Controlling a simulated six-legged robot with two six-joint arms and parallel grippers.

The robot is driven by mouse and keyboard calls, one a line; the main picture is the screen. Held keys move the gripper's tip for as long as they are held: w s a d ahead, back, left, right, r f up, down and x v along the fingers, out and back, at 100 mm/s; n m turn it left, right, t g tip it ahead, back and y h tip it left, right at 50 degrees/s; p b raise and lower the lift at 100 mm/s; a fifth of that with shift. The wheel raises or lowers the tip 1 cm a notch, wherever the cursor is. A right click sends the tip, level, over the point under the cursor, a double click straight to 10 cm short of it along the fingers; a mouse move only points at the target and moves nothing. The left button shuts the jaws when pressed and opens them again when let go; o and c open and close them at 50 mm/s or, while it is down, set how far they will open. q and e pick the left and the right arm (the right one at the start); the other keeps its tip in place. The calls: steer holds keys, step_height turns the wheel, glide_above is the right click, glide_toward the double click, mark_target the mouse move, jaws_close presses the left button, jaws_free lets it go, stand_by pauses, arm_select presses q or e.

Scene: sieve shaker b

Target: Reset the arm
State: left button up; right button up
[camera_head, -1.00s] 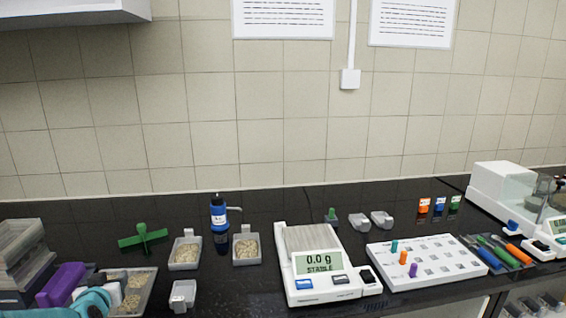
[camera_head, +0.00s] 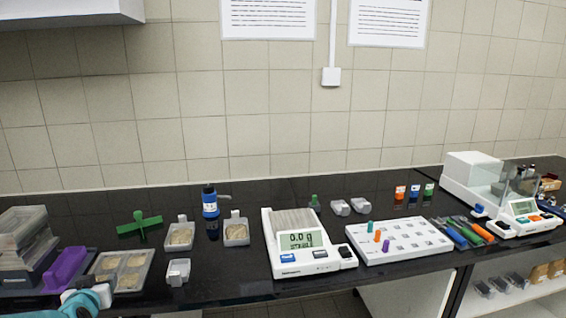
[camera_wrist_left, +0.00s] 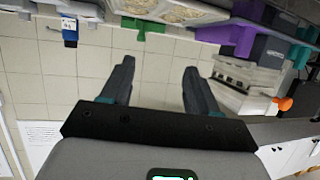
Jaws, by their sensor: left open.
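My left gripper shows in the left wrist view (camera_wrist_left: 159,65) with its two dark fingers spread wide and nothing between them. In that view the bench and its items appear tilted upside down along the top edge, apart from the fingers. In the head view a teal and white part of my left arm (camera_head: 88,298) is at the bottom left, in front of the grey sample tray (camera_head: 150,270). The fingertips cannot be made out there. My right gripper is not in view.
A black bench carries a balance (camera_head: 267,240), a white rack (camera_head: 420,249) with coloured pegs, a blue bottle (camera_head: 210,203) and a green cross-shaped piece (camera_head: 140,223). A purple piece (camera_head: 64,268) and stacked grey trays (camera_head: 24,240) stand at the far left.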

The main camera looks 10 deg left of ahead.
arm_select(q)
steer(key=s+d+f+m+g+h, duration=0.1)
steer(key=s+d+f+g+h, duration=0.2)
steer(key=d+f, duration=0.8)
steer(key=s+d+f+m+g+h, duration=0.15)
steer(key=s+d+f+h, duration=0.3)
steer(key=d+f, duration=0.7)
steer(key=s+d+f+g+h, duration=0.1)
steer(key=s+d+f+g, duration=0.2)
steer(key=s+d, duration=0.5)
steer(key=s+d+f+g+h, duration=0.2)
steer(key=s+d+f+g, duration=0.2)
steer(key=s+d, duration=0.5)
steer(key=s+f, duration=0.1)
steer(key=s, duration=0.6)
steer(key=shift+f+m, duration=0.3)
steer(key=shift+m, duration=0.05)
steer(key=shift+w+g, duration=0.1)
steer(key=shift+g, duration=0.15)
